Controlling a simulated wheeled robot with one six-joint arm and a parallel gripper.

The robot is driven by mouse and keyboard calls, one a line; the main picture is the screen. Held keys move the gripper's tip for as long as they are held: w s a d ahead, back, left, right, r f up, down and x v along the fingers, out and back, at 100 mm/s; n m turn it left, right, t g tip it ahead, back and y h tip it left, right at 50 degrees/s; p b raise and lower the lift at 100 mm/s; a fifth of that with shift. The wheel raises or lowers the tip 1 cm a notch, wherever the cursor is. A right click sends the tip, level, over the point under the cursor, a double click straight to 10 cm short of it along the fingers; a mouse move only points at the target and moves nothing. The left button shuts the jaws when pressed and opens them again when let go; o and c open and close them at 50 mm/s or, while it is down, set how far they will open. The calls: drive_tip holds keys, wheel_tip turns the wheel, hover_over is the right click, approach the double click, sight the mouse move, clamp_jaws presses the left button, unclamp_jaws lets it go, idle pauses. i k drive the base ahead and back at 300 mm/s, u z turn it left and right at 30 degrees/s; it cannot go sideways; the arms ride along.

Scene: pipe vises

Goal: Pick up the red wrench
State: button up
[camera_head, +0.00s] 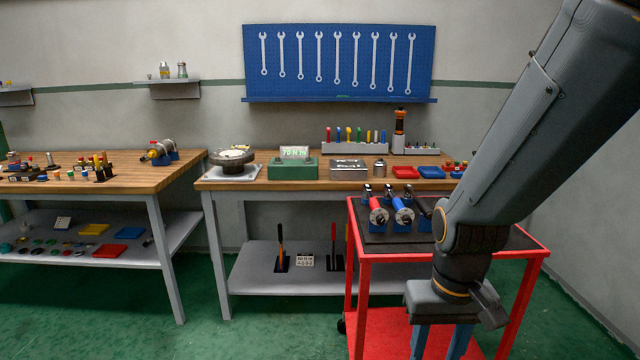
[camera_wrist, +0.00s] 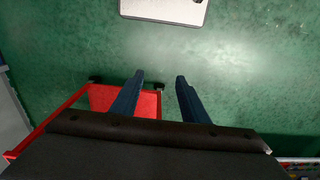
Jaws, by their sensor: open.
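In the wrist view the open fingers (camera_wrist: 160,78) show over the cart's red lower shelf and the green floor; no wrench shows there.
My arm covers the right part of the cart top. A wooden workbench (camera_head: 325,184) with a green display box (camera_head: 293,166) and tool racks stands behind the cart. Another bench (camera_head: 110,182) stands at left. Green floor (camera_head: 270,335) is clear left of the cart.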

sight(375, 207)
drive_tip(key=z, duration=0.5)
drive_tip(key=i, duration=1.45)
drive_tip(key=u, duration=0.5)
